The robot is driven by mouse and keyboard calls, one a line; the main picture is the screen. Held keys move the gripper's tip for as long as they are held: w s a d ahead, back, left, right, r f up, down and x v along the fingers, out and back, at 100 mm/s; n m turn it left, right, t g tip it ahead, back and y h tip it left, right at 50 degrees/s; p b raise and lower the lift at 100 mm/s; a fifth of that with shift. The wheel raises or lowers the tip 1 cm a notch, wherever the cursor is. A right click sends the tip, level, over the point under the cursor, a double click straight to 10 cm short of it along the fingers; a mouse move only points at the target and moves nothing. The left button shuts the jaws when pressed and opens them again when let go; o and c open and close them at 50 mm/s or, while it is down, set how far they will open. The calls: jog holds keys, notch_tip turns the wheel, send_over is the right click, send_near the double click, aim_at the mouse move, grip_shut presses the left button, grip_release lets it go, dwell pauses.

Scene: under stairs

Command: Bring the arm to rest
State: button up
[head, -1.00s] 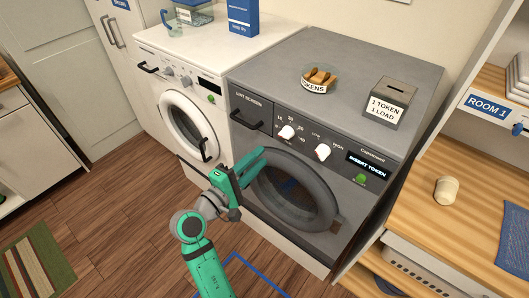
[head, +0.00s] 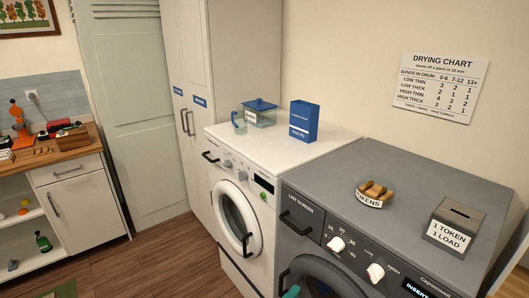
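My gripper is almost wholly out of the head view now.
A white washer (head: 235,175) stands left of the dryer, with a blue box (head: 304,121), a lidded glass container (head: 260,113) and a jug (head: 239,122) on top. A token dish (head: 374,193) and token box (head: 455,226) sit on the dryer. Floor (head: 175,262) shows at lower left.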

jog(key=s+a+f+m+y, duration=0.1)
jog(key=s+a+f+y, duration=0.3)
jog(key=s+f, duration=0.4)
jog(key=s+a+f+m+y, duration=0.1)
jog(key=s+a+f+y, duration=0.2)
jog(key=s+f+y, duration=0.5)
jog(key=s+r+m+t, duration=0.1)
jog(key=s+r+m, duration=0.3)
jog(key=s, duration=0.6)
jog(key=s+r+m+t+h, duration=0.1)
jog(key=s+r+m, duration=0.4)
jog(key=s, duration=0.4)
jog(key=shift+s+a+r+h, duration=0.25)
jog(key=shift+s+a+h, duration=0.05)
jog(key=shift+s+a, duration=0.1)
